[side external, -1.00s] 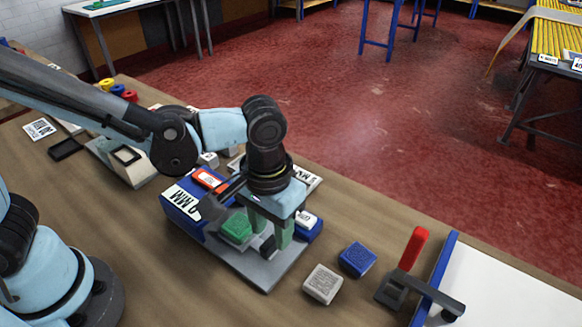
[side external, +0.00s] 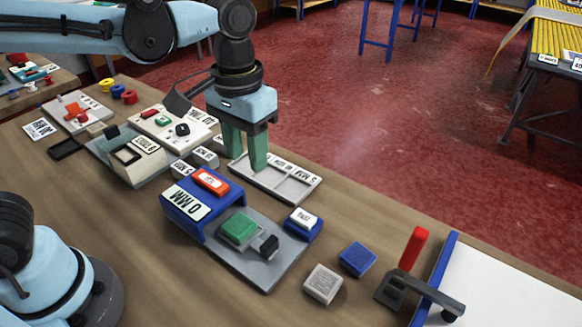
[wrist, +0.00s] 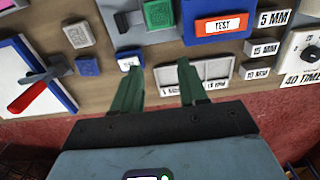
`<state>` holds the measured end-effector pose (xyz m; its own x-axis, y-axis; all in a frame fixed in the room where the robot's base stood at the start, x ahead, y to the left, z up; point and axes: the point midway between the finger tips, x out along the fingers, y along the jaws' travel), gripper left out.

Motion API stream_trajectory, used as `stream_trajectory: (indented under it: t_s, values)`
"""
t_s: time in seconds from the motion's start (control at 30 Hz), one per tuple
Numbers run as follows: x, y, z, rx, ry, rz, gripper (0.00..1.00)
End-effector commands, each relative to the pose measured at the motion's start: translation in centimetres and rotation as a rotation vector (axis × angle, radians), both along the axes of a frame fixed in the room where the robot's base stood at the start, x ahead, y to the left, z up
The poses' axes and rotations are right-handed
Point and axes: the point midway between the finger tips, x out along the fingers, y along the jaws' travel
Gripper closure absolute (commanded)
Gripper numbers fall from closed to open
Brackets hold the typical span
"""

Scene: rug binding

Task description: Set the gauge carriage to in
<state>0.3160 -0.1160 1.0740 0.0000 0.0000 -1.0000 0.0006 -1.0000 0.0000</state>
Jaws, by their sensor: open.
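The gauge is a blue housing (side external: 212,209) labelled 0 MM, with an orange-red TEST button (side external: 211,181) on top, on a grey plate (side external: 262,273). A green block (side external: 240,229), apparently the carriage, sits on this plate close to the housing, with a black knob (side external: 267,246) beside it. In the wrist view the green block (wrist: 158,13) is at the top edge, partly cut off, and the housing (wrist: 240,38) is right of it. My gripper (side external: 245,161) is open and empty, raised beyond the gauge by a shallow tray; its fingers also show in the wrist view (wrist: 157,72).
The shallow grey tray (side external: 288,187) with compartments lies behind the gauge. A blue block with a white label (side external: 303,223) is by the plate. Grey (side external: 323,284) and blue (side external: 358,259) blocks and a red-handled lever (side external: 411,250) stand to the right. The front table area is clear.

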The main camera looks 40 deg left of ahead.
Motion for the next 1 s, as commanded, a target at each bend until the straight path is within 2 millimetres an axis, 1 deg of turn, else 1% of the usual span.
stream_trajectory:
  t_s: [0.03,0.4,0.6,0.8,1.0]
  values:
    - [0.3,1.0,0.1,0.0,0.0,0.006,0.57]
    - [1.6,7.4,1.2,0.0,0.0,0.006,0.57]
    - [1.7,10.0,1.7,0.0,0.0,0.003,0.57]
    - [1.7,11.2,1.9,0.0,0.0,0.001,0.57]
    - [1.7,11.4,1.9,0.0,0.0,-0.001,0.57]
